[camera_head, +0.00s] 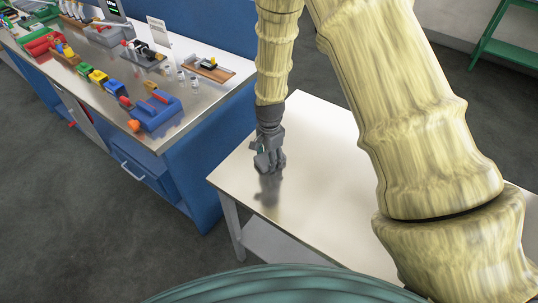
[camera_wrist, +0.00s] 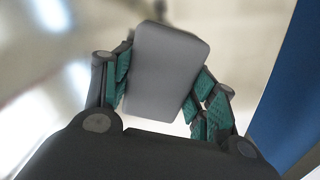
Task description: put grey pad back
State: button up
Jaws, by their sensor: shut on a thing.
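The grey pad (camera_wrist: 163,72) is a rounded grey block held between the green-lined fingers of my gripper (camera_wrist: 160,90) in the wrist view. Both fingers press on its sides, and it sits slightly tilted in them. In the head view my gripper (camera_head: 268,165) points down above the bare metal table (camera_head: 310,130), with its dark reflection below it. The pad is too small there to tell apart from the gripper. I cannot make out a dispenser frame for the pad with certainty.
A blue workbench (camera_head: 200,150) with a metal top stands to the left. It carries a blue vise-like fixture (camera_head: 155,112), small colored blocks (camera_head: 97,77), a wooden board with a black and yellow part (camera_head: 209,68) and small bottles. A green shelf (camera_head: 500,45) stands at the far right.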

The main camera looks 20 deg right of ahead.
jog(key=shift+f, duration=0.15)
jog(key=o, duration=1.1)
jog(key=shift+c, duration=0.2)
notch_tip(320, 180, up, 12)
jog(key=b, duration=0.4)
